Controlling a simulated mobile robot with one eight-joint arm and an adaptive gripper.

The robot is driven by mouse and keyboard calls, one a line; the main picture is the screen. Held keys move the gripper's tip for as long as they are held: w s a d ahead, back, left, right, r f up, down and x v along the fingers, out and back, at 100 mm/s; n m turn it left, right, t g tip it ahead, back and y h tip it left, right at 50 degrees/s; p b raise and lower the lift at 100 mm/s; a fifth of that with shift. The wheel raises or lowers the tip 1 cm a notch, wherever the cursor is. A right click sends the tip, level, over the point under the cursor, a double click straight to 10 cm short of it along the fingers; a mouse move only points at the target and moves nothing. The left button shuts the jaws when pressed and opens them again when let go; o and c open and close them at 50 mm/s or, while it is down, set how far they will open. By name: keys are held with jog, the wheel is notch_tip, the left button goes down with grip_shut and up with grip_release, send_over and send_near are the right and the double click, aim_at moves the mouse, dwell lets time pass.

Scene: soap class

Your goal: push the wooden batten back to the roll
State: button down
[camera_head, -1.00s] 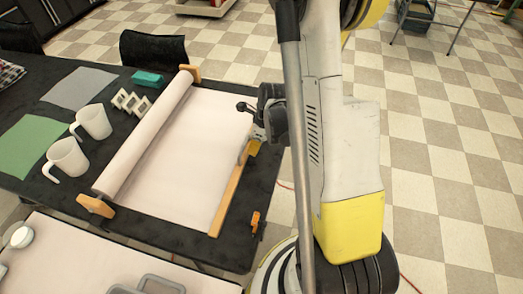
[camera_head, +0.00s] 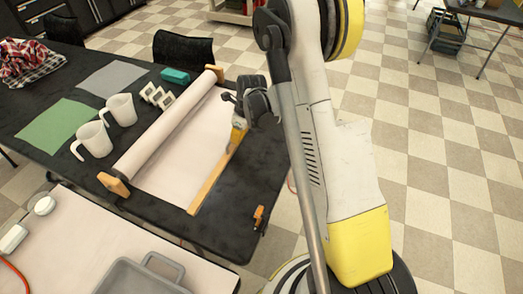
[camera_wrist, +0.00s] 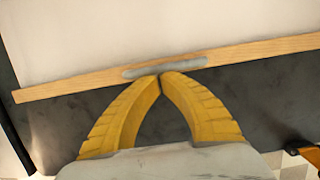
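The wooden batten (camera_head: 212,183) lies along the near edge of the pale sheet (camera_head: 186,151) on the black table. It runs roughly parallel to the pale roll (camera_head: 165,125). In the wrist view the batten (camera_wrist: 75,85) crosses the picture at a slight tilt, with a grey strip (camera_wrist: 165,67) at its middle. My gripper (camera_wrist: 160,77) is shut, its yellow fingertips together at the batten's near side by the grey strip. They appear to touch it. In the head view my gripper (camera_head: 238,137) is partly hidden by my arm.
Wooden end blocks (camera_head: 114,185) hold the roll. Behind it are two white mugs (camera_head: 95,139), white zigzag blocks (camera_head: 157,95), a teal block (camera_head: 175,76), and green (camera_head: 55,128) and grey cloths (camera_head: 112,78). An orange-handled tool (camera_head: 259,217) sits at the table's near edge.

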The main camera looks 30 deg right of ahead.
jog(key=w+a, duration=0.4)
jog(key=w, duration=0.1)
jog(key=w+a, duration=0.4)
jog(key=w, duration=0.1)
jog(key=w+a, duration=0.4)
jog(key=w, duration=0.2)
jog(key=shift+w+a+f, duration=0.1)
jog(key=shift+a, duration=0.05)
